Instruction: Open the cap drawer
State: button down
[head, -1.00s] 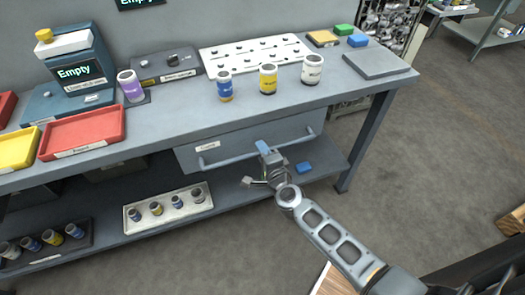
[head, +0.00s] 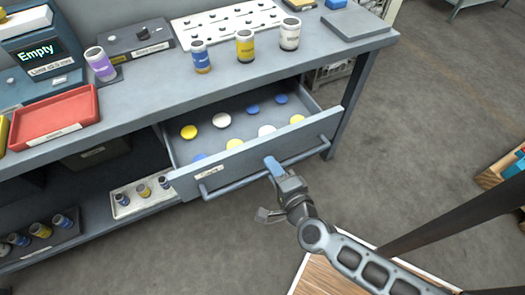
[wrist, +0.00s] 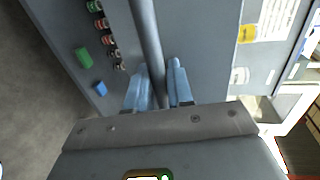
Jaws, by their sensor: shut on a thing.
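The cap drawer (head: 244,156) is pulled out from under the bench in the head view. Yellow, white and blue caps lie inside it, such as a yellow cap (head: 189,132) and a white cap (head: 222,120). Its long bar handle (head: 235,183) runs across the front panel. My gripper (head: 273,166) is at about the middle of the handle, with its blue fingers shut on the bar. In the wrist view the grey handle bar (wrist: 147,35) passes between the two blue fingers (wrist: 158,85). The far part of the drawer is hidden under the bench top.
Purple, blue, yellow and white jars stand on the bench top, including a yellow jar (head: 245,46). A red tray (head: 55,118) sits at the left. A white tray (head: 120,207) of jars is on the lower shelf beside the drawer. Open floor lies in front of the bench.

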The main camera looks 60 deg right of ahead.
jog(key=shift+f+v, duration=0.2)
jog(key=shift+v, duration=0.75)
jog(key=shift+f+v, duration=0.2)
jog(key=shift+v, duration=0.75)
jog(key=shift+s, duration=0.1)
jog(key=c, duration=1.2)
grip_release()
jog(key=b+v, duration=0.1)
jog(key=v, duration=0.6)
jog(key=shift+s+a+b, duration=0.25)
jog(key=shift+s+b, duration=0.05)
jog(key=shift+b, duration=0.05)
